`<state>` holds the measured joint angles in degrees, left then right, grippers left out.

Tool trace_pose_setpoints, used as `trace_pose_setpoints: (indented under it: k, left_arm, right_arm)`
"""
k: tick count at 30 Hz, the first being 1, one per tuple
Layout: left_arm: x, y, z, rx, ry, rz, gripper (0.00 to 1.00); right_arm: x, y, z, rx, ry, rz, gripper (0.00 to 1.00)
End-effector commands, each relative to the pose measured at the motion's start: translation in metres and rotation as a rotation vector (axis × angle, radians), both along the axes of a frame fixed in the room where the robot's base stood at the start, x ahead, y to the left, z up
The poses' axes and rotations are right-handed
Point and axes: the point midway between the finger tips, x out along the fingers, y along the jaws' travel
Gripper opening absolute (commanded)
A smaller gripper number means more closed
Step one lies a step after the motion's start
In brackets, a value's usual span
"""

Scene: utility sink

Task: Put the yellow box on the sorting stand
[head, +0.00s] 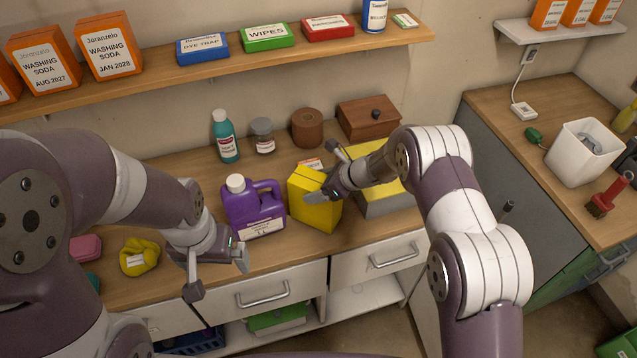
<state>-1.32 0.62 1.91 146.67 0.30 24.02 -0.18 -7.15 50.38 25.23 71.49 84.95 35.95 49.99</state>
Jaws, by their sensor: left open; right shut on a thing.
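The yellow box (312,212) is upright near the counter's front edge, just right of the purple jug. My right gripper (329,176) is shut on its upper part; whether the box touches the counter is hard to tell. A low grey block with a yellow top (382,205), which looks like the sorting stand, is just right of the box. My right gripper and forearm hide part of it.
The purple jug (253,205) stands close left of the yellow box. A green bottle (225,137), a grey jar (263,136), a brown roll (307,128) and a wooden box (368,118) stand behind. A yellow cloth (139,258) lies at left. A shelf (250,70) runs above.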

Motion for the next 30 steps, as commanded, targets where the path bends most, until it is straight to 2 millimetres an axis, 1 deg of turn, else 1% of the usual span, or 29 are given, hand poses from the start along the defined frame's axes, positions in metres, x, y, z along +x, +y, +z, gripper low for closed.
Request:
trace_pose_setpoints:
  k: [4, 9, 10, 11, 12, 17, 20, 21, 23, 26, 30]
  left_arm:
    - [0.000, 0.000, -0.001, 0.000, 0.000, 0.000, 1.00]
    - [0.000, 0.000, -0.007, 0.000, 0.000, 0.000, 1.00]
    - [0.000, 0.000, -0.005, 0.000, 0.000, 0.000, 1.00]
    - [0.000, 0.000, -0.005, 0.000, 0.000, 0.000, 1.00]
    - [0.000, 0.000, -0.005, 0.000, 0.000, 0.000, 1.00]
    - [0.000, 0.000, -0.004, 0.000, 0.000, 0.000, 1.00]
    - [0.000, 0.000, 0.002, 0.000, 0.000, 0.000, 1.00]
    - [0.000, 0.000, 0.000, 0.000, 0.000, 0.000, 1.00]
    - [0.000, 0.000, -0.005, 0.000, 0.000, 0.000, 1.00]
    - [0.000, 0.000, -0.011, 0.000, 0.000, 0.000, 1.00]
    - [0.000, 0.000, -0.017, 0.000, 0.000, 0.000, 1.00]
  right_arm:
    - [0.001, 0.000, 0.001, 0.001, -0.002, 0.000, 0.08]
    - [0.001, 0.000, -0.004, 0.001, -0.002, 0.000, 0.08]
    - [0.000, 0.000, -0.003, 0.001, 0.000, 0.000, 0.89]
    - [0.000, 0.000, -0.003, 0.001, 0.000, 0.000, 0.98]
    - [0.000, 0.000, -0.003, 0.001, 0.000, 0.000, 1.00]
    - [0.000, 0.000, -0.003, 0.001, 0.000, 0.000, 1.00]
    - [0.000, 0.000, 0.004, 0.001, 0.000, 0.000, 1.00]
    - [0.000, -0.002, 0.004, 0.001, -0.001, -0.001, 1.00]
    - [-0.002, -0.008, 0.009, 0.002, -0.003, -0.001, 1.00]
    - [-0.010, -0.022, 0.024, 0.000, -0.003, -0.003, 1.00]
    - [-0.020, -0.043, 0.048, 0.001, -0.005, -0.002, 1.00]
